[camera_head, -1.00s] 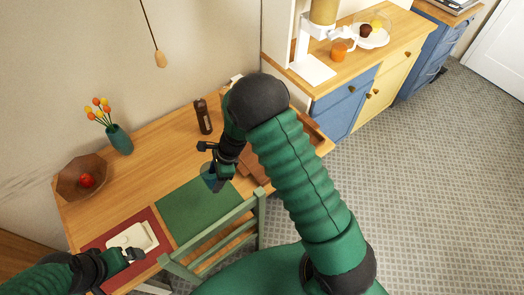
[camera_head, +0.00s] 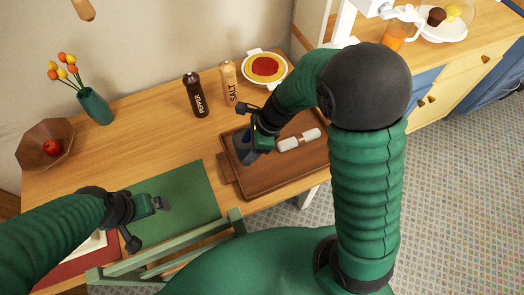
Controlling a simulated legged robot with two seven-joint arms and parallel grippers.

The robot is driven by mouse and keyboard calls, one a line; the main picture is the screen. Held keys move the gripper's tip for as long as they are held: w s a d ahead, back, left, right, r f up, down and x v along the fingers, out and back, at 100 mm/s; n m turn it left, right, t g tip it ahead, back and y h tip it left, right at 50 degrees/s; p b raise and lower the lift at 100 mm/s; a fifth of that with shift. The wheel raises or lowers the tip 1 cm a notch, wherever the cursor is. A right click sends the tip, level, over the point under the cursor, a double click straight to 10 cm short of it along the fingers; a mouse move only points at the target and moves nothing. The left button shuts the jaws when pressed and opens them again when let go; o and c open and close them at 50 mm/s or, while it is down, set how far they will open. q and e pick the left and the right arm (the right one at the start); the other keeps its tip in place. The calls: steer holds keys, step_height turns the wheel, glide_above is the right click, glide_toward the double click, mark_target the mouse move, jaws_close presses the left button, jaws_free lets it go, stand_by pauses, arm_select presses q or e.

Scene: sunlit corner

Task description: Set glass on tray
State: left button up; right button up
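The glass (camera_head: 241,152), a small bluish tumbler, is at the tip of my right gripper (camera_head: 251,147). The gripper looks shut on it, partly covering it. The glass is over the left part of the brown wooden tray (camera_head: 262,188); I cannot tell whether its base touches the tray. A white-and-brown rolled item (camera_head: 298,140) lies on the tray, right of the glass. My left gripper (camera_head: 163,203) hangs above the green placemat (camera_head: 188,193), apart from the glass; its finger opening is not clear.
Pepper (camera_head: 194,96) and salt (camera_head: 229,83) mills and a pie dish (camera_head: 265,68) stand behind the tray. A vase of tulips (camera_head: 95,105) and a wooden bowl with a red fruit (camera_head: 50,148) are at left. A green chair (camera_head: 205,235) stands at the front edge.

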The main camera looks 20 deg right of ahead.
step_height(320, 180, down, 3)
steer(key=shift+r+b, duration=0.1)
steer(key=shift+b, duration=0.3)
steer(key=shift+d+f+b, duration=0.2)
steer(key=shift+d+f, duration=0.1)
steer(key=shift+f, duration=0.35)
steer(key=shift+d+f+b, duration=0.2)
steer(key=shift+d+f, duration=0.05)
steer(key=shift+f, duration=0.35)
steer(key=shift+d+r, duration=0.1)
steer(key=shift+d, duration=0.2)
steer(key=shift+c, duration=0.9)
steer(key=shift+a, duration=0.1)
steer(key=o, duration=1.5)
steer(key=shift+a, duration=0.2)
steer(key=shift+c, duration=0.2)
steer(key=o, duration=0.3)
steer(key=shift+a, duration=0.35)
arm_select(q)
steer(key=shift+s+x, duration=0.2)
steer(key=shift+x, duration=0.75)
arm_select(e)
steer(key=shift+d, duration=0.1)
